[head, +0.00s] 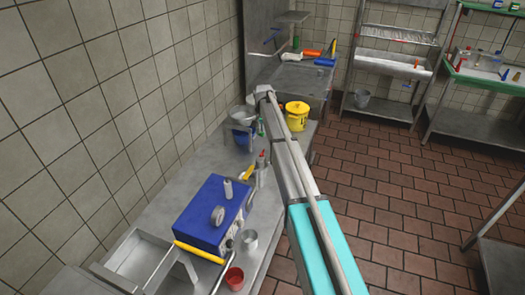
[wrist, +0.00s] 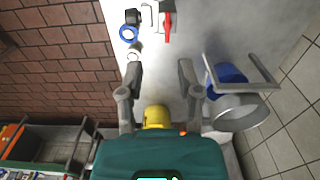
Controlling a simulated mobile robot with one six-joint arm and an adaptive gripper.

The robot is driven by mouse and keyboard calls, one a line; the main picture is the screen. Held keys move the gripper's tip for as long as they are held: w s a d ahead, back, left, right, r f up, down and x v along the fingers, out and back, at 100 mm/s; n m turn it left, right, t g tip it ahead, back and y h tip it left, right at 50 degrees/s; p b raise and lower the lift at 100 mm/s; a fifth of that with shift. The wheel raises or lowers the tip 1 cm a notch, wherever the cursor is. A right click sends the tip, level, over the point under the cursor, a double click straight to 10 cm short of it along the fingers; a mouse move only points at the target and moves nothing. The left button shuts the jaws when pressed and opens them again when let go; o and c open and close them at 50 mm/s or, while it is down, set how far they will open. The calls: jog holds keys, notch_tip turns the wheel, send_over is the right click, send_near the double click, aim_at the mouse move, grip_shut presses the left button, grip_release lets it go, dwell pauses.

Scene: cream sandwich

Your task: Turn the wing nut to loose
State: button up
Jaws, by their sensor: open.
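I cannot make out a wing nut in either view; it may be too small or hidden. My gripper (wrist: 160,72) shows in the wrist view with its two dark fingers spread wide apart. Nothing is held between them, and pale worktop shows in the gap. A metal bowl (wrist: 240,112) on a bracket stand with a blue part (wrist: 228,74) is to the right of the fingers. This stand also shows in the head view, its bowl (head: 243,114) left of my arm. In the head view my arm crosses the worktop and I cannot make out the gripper clearly.
A yellow bucket (head: 297,114) stands on the worktop right of my arm. A blue box-shaped machine (head: 210,205), a red cup (head: 232,280) and a metal cup (head: 249,240) are nearer. A tiled wall bounds the left; open brick floor (head: 400,210) lies right.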

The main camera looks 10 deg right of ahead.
aim_at(262, 154)
jog(key=shift+w, duration=1.25)
notch_tip(262, 154, down, 14)
jog(key=b, duration=1.3)
jog(key=shift+r+b, duration=0.15)
jog(key=shift+b, duration=0.2)
grip_shut()
